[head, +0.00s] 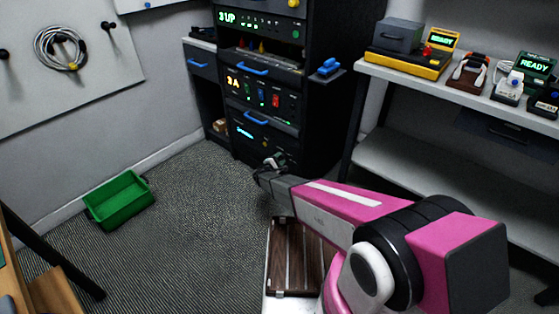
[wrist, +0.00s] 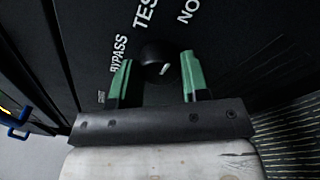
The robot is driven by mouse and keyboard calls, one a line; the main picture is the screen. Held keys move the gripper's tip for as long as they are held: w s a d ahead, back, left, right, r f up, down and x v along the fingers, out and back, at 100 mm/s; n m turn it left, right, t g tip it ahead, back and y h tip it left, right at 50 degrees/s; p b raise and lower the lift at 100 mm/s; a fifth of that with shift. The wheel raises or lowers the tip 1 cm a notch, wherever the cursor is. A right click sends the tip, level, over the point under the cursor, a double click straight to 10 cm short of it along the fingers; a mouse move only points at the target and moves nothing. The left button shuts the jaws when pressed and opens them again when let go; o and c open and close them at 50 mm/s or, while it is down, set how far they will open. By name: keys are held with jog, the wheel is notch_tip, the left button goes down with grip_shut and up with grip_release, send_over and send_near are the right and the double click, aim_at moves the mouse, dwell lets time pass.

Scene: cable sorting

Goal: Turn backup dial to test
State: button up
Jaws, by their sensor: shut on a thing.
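The backup dial is a round black knob (wrist: 155,56) on a dark panel in the wrist view. White labels curve around it: BYPASS (wrist: 119,54) at the left, TEST (wrist: 145,12) above, and a cut-off one starting NO (wrist: 188,10) at the upper right. A small pale mark shows on the knob's lower right; I cannot tell which label it indicates. My gripper (wrist: 156,80), with green finger pads on either side of the knob, is shut on it. In the head view my gripper (head: 272,170) is at the low front of the black rack (head: 310,90), hiding the dial.
Blue drawer handles (head: 255,118) stick out from the rack above my gripper. A blue item sits on a side shelf (head: 328,72). A shelf unit (head: 440,85) with devices stands at the right. A green bin (head: 120,200) lies on open carpet at the left.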

jog(key=shift+n, duration=0.3)
jog(key=n, duration=0.4)
jog(key=shift+a+n+g, duration=0.1)
jog(key=shift+n+g, duration=0.4)
jog(key=shift+n, duration=1.4)
jog(key=o, duration=0.9)
jog(key=shift+r, duration=0.1)
jog(key=v, duration=1)
jog(key=shift+s+a, duration=0.2)
jog(key=shift+s, duration=0.15)
